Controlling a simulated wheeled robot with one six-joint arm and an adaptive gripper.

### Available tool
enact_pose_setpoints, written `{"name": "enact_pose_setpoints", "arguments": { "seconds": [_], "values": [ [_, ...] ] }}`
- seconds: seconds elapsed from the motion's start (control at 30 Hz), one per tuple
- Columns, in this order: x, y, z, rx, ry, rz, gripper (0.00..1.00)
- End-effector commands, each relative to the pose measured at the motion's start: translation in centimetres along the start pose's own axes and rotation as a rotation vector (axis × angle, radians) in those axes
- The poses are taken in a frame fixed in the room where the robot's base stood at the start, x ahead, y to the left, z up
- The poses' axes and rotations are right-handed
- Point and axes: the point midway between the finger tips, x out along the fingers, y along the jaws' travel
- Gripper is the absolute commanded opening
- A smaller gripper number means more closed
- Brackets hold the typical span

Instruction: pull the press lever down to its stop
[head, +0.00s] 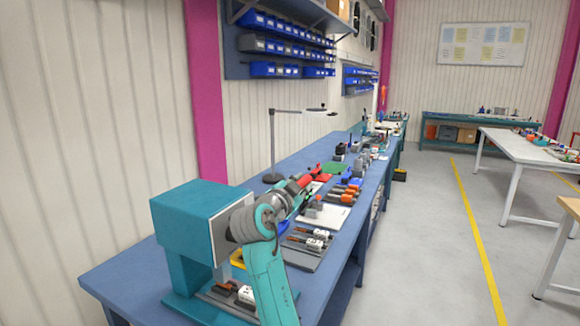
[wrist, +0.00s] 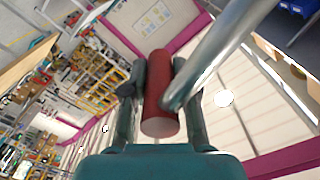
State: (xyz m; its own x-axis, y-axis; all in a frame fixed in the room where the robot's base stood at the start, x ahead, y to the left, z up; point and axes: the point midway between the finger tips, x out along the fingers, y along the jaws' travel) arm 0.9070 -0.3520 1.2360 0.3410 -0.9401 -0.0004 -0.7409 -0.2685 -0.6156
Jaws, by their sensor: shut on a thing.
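The press lever shows in the wrist view as a red cylindrical grip (wrist: 160,94) on a grey metal rod (wrist: 222,48) that runs to the upper right. My gripper (wrist: 160,80) has one dark finger on each side of the red grip and is shut on it. In the head view, a teal press-like machine (head: 178,222) with a pale side plate stands on the near end of the bench. My arm crosses in front of its right side and hides part of it. I cannot clearly tell the lever from my wrist in the head view.
The blue bench (head: 135,272) runs away along the wall and carries a desk lamp (head: 273,150), trays and several tools. Blue bins (head: 262,69) hang on the wall above. The floor aisle (head: 430,240) on the right is clear, with a white table (head: 520,150) beyond it.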

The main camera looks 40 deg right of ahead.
Motion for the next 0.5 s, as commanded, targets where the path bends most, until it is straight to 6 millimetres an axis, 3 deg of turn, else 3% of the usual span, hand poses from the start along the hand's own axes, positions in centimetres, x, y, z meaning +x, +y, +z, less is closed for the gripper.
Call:
{"name": "enact_pose_setpoints", "arguments": {
  "seconds": [0.23, 0.5],
  "values": [
    [0.0, 3.3, 2.3, 0.171, -0.001, 0.000, 0.00],
    [0.0, 5.0, 3.9, 0.174, -0.001, 0.001, 0.00]
  ]
}}
